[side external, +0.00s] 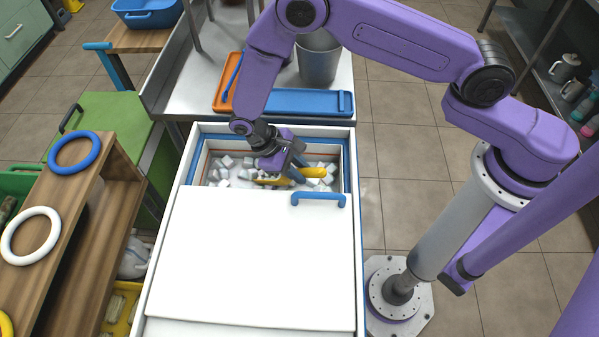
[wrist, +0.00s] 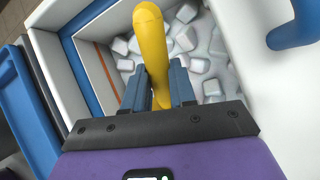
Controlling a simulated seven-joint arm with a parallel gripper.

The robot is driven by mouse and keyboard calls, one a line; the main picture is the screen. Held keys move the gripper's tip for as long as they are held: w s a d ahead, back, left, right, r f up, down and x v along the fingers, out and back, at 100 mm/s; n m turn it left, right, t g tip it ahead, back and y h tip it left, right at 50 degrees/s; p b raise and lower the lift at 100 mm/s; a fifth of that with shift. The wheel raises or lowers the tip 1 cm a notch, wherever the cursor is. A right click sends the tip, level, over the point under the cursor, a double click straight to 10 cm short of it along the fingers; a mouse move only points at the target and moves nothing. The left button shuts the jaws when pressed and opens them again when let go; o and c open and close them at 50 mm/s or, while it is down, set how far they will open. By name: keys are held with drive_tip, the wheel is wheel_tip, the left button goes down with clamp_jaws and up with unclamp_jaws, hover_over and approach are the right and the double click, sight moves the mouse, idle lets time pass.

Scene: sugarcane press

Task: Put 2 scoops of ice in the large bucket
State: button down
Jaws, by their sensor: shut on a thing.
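My gripper (side external: 290,170) reaches down into the open part of the white ice chest (side external: 250,255). It is shut on the yellow handle of the scoop (side external: 313,173). In the wrist view, the handle (wrist: 151,35) runs between the blue fingers (wrist: 160,85). The scoop's bowl is hidden, so I cannot tell whether it holds ice. White ice cubes (side external: 225,163) lie around and below the scoop; they also show in the wrist view (wrist: 200,45). A grey metal bucket (side external: 319,58) stands upright on the steel counter behind the chest; its inside is mostly hidden.
A white sliding lid with a blue handle (side external: 318,199) covers the chest's near part. Blue (side external: 300,101) and orange (side external: 226,90) trays lie between chest and bucket. A wooden rack with rings (side external: 74,152) stands left. A blue basin (side external: 147,12) sits at the back left.

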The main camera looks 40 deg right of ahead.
drive_tip(key=s+d+r+t+y, duration=0.1)
drive_tip(key=s+r+t, duration=0.1)
drive_tip(key=r, duration=0.5)
drive_tip(key=s+d+r+t, duration=0.1)
drive_tip(key=s+r, duration=0.2)
drive_tip(key=r, duration=0.4)
drive_tip(key=shift+d+r+t+y, duration=0.2)
drive_tip(key=shift+r+t+y, duration=0.2)
idle(0.6)
drive_tip(key=c, duration=1.5)
unclamp_jaws()
clamp_jaws()
